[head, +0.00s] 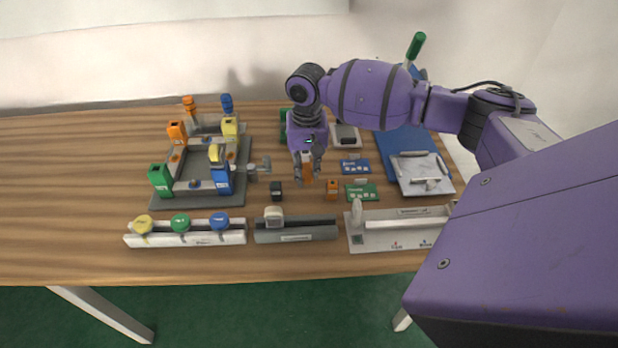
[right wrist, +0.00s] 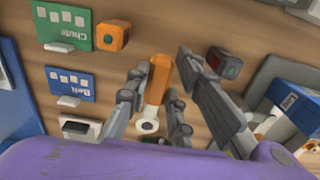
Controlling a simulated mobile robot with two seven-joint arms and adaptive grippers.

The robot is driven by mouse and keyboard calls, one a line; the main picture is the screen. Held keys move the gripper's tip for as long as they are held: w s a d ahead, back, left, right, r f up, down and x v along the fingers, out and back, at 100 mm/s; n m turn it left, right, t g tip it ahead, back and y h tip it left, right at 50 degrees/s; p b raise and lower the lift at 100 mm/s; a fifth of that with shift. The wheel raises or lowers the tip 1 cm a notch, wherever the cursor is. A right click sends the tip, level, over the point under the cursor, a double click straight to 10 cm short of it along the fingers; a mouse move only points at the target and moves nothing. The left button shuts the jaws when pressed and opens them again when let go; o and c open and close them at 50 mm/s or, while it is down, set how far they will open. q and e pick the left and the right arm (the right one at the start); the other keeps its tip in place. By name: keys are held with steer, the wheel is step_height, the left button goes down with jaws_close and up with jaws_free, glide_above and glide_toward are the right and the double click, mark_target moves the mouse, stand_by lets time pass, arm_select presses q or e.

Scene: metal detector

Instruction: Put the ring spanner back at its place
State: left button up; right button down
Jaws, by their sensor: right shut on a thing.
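My right gripper (head: 307,178) is above the middle of the table, pointing down. It is shut on an orange-handled tool (head: 307,160) that I take to be the ring spanner. In the right wrist view, the orange handle of the ring spanner (right wrist: 158,78) is between the fingers of the right gripper (right wrist: 155,90), and a pale ring-shaped end shows below it. The fingers hide part of the tool. I cannot tell whether it touches the table. No marked place for the spanner can be made out. My left gripper is not in view.
A grey track frame (head: 205,199) with coloured posts stands at left. Along the front are a rack with coloured discs (head: 215,238), a grey holder (head: 325,232) and a pale tray (head: 375,240). An orange block (head: 332,189), a dark block (head: 276,190) and a green card (head: 362,192) lie near the gripper.

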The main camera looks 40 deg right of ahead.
steer(key=shift+d+f, duration=0.4)
steer(key=shift+f, duration=0.05)
step_height(320, 180, down, 3)
steer(key=shift+w+f, duration=0.1)
steer(key=shift+f, duration=0.05)
steer(key=shift+d, duration=0.1)
steer(key=c, duration=1.5)
jaws_free()
steer(key=shift+f, duration=0.1)
steer(key=shift+c, duration=0.2)
